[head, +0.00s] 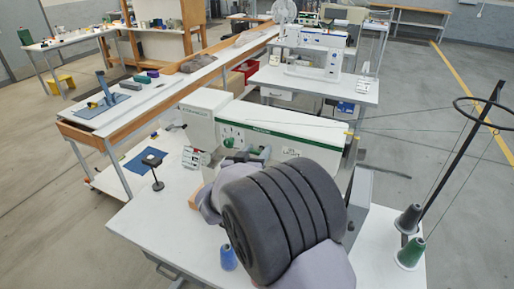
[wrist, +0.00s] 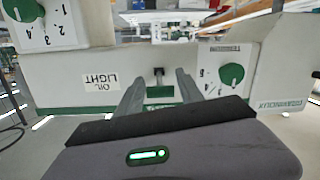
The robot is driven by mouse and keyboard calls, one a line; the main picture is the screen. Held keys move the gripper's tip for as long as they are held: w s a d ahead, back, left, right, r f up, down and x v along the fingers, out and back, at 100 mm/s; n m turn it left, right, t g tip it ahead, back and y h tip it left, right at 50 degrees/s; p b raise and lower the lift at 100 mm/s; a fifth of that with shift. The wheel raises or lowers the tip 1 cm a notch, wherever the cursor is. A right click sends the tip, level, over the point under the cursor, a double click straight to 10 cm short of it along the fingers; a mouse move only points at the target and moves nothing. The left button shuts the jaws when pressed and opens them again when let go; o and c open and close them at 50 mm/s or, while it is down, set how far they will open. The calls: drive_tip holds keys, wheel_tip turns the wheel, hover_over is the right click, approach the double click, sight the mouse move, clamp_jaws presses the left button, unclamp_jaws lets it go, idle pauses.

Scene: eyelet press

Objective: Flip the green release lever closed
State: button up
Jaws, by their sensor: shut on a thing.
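The green release lever (wrist: 160,91) shows between my fingertips in the wrist view, with a dark stem or slot beside it on the white machine's face. My gripper (wrist: 160,82) points at that face, one grey finger on each side of the lever, closed on it. In the head view my gripper (head: 240,158) is at the machine's front, partly hidden by my large dark arm. The white machine (head: 300,133) has a green stripe along its top edge. How far the lever is tilted cannot be told.
Green dials (wrist: 232,74) flank the lever area, and an oil light label (wrist: 100,82) is close by. A small black stand (head: 154,165) and a blue cone (head: 228,258) are on the white table. A thread stand with a green cone (head: 410,253) rises at right.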

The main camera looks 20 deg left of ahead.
drive_tip(key=o, duration=1.3)
drive_tip(key=shift+d+r, duration=0.1)
drive_tip(key=shift+d, duration=0.05)
drive_tip(key=s+r, duration=0.2)
drive_tip(key=s, duration=1.5)
drive_tip(key=shift+a+p, duration=0.4)
drive_tip(key=shift+p, duration=0.05)
drive_tip(key=shift+s+r, duration=0.1)
